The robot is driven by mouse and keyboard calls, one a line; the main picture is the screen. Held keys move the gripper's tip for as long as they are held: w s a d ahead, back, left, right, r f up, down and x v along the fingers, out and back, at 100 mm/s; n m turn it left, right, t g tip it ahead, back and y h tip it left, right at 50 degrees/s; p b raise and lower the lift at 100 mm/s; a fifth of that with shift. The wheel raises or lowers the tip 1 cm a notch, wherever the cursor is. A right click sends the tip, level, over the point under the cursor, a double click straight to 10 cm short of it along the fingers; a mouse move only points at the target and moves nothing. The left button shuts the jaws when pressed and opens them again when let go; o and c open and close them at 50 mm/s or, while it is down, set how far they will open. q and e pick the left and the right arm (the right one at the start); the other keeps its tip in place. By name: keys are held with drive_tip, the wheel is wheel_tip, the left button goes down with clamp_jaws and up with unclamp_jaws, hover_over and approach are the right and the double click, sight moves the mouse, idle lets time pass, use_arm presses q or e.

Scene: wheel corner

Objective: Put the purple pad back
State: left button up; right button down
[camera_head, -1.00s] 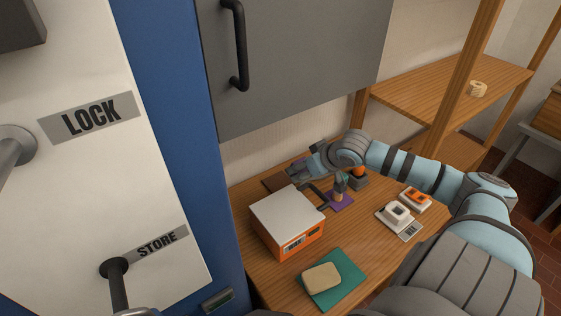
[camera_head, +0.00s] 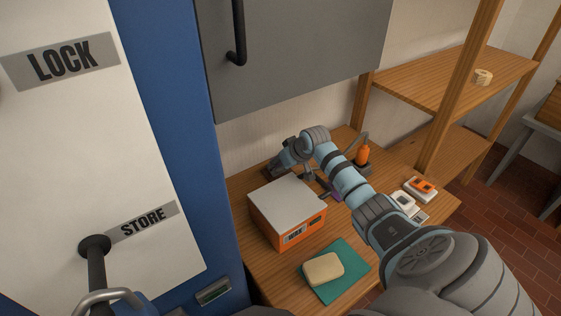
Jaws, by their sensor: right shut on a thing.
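The purple pad (camera_head: 337,197) shows only as a small patch on the table, just right of the orange box. My right forearm hides most of it. My right gripper (camera_head: 324,191) is behind the box, its dark fingers at the pad's left edge. It is shut on the pad, though the grip itself is largely hidden. I cannot tell whether the pad is lifted off the table. My left gripper is not in view.
An orange box with a pale top (camera_head: 288,203) stands close beside the pad. A teal mat (camera_head: 347,284) with a tan block (camera_head: 323,269) lies in front. An orange-handled tool (camera_head: 362,155) stands behind my arm. White and orange devices (camera_head: 421,188) sit at right.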

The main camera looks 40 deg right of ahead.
drive_tip(key=shift+w+r+g, duration=0.35)
drive_tip(key=shift+w+g, duration=0.15)
drive_tip(key=shift+g, duration=0.1)
drive_tip(key=shift+w+g+b, duration=0.25)
drive_tip(key=shift+g+b, duration=0.3)
drive_tip(key=shift+g, duration=0.25)
drive_tip(key=shift+s+f, duration=0.1)
drive_tip(key=shift+f, duration=0.45)
drive_tip(key=shift+f, duration=0.1)
drive_tip(key=c, duration=0.9)
unclamp_jaws()
